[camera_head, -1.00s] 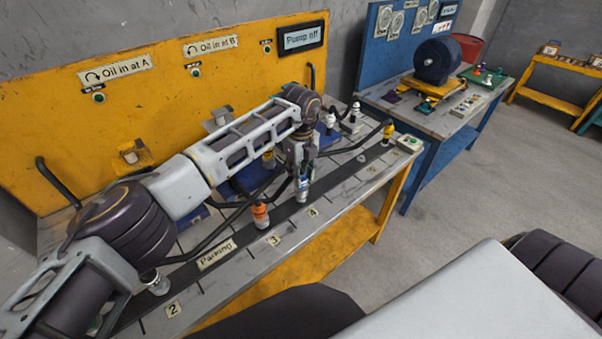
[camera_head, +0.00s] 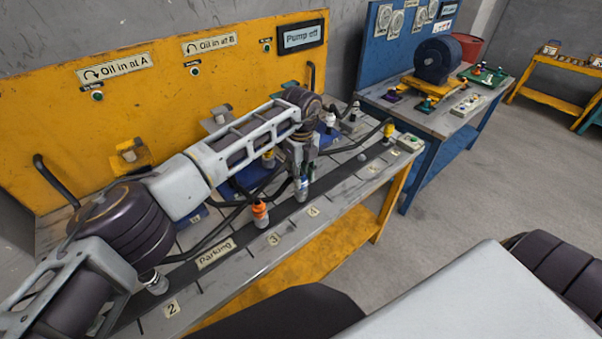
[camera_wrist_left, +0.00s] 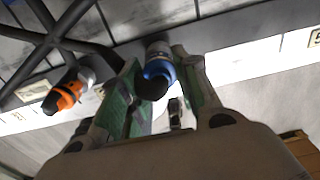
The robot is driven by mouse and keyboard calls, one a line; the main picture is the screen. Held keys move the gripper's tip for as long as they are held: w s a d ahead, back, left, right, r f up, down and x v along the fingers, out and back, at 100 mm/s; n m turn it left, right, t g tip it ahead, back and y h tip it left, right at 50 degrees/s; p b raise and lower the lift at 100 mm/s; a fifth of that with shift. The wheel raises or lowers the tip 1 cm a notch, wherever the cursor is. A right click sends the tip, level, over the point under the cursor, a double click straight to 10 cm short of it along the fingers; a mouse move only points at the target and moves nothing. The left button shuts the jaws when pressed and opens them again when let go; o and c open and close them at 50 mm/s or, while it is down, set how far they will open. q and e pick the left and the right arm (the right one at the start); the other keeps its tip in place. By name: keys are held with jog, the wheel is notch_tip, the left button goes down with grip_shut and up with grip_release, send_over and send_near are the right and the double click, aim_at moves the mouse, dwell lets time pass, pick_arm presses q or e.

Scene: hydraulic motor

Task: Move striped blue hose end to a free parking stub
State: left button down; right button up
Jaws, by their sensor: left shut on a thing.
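My left gripper (camera_head: 302,176) is shut on the blue hose end (camera_head: 302,190) above the dark parking strip, close to the number 4 label (camera_head: 313,212). The hose end hangs about upright; I cannot tell whether it touches a stub. In the left wrist view the blue hose end (camera_wrist_left: 160,70) sits between the fingers (camera_wrist_left: 163,84); its stripes are not clear. The orange hose end (camera_head: 260,214) stands on the strip near the number 3 label (camera_head: 273,239). A yellow hose end (camera_head: 388,132) stands at the strip's far end. My right gripper is not in view.
A pale fitting (camera_head: 154,282) stands near the number 2 label (camera_head: 171,308). Black hoses run behind the strip. The yellow panel (camera_head: 60,130) rises behind the bench. The strip between my left gripper and the yellow hose end looks mostly clear, with a small round thing (camera_head: 362,157) beside it.

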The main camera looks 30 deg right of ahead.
pick_arm(q)
jog(key=shift+f, duration=0.25)
jog(key=shift+f, duration=0.2)
jog(key=c, duration=1)
grip_release()
jog(key=shift+o, duration=0.2)
jog(key=shift+r+p, duration=1.2)
jog(key=shift+r, duration=1.8)
jog(key=shift+r, duration=0.15)
notch_tip(320, 180, up, 12)
